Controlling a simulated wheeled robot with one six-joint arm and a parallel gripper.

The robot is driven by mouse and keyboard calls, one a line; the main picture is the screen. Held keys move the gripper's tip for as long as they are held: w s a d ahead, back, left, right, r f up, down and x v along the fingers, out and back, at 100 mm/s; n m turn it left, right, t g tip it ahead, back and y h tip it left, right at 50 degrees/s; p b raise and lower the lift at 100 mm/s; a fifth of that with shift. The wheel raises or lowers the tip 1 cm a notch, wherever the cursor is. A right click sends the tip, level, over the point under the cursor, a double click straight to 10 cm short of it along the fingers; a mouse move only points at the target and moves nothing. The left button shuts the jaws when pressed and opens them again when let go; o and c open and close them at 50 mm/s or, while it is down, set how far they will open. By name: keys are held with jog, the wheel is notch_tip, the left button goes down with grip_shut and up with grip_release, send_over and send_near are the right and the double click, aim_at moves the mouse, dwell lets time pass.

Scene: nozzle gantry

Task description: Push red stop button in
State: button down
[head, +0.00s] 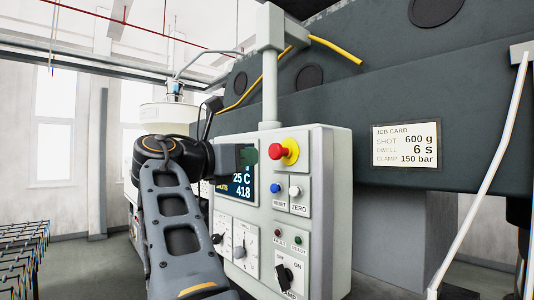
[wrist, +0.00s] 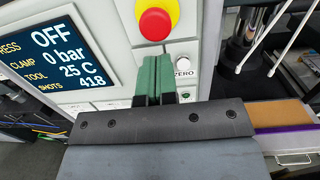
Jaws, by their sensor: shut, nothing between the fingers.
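The red stop button (head: 277,151) sits on a yellow base (head: 291,151) at the upper right of the grey control panel (head: 316,190). In the wrist view the red button (wrist: 155,24) is at the top centre, on its yellow surround (wrist: 174,8). My gripper (wrist: 154,58) has its two green fingers together, with nothing between them. The fingertips show just below the button in that view, apart from it in the picture; the depth gap is unclear. In the head view my gripper (head: 250,153) is left of the button, in front of the display.
The display (wrist: 45,50) reads OFF, 0 bar, 25 C, 418. Below the button are a blue reset button (head: 275,188) and a white zero button (head: 295,191). Lower are switches and a black clamp knob (head: 285,274). A job card (head: 406,144) hangs right.

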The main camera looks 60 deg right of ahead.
aim_at(274, 155)
jog(key=shift+p+x, duration=0.55)
jog(key=shift+x, duration=2.2)
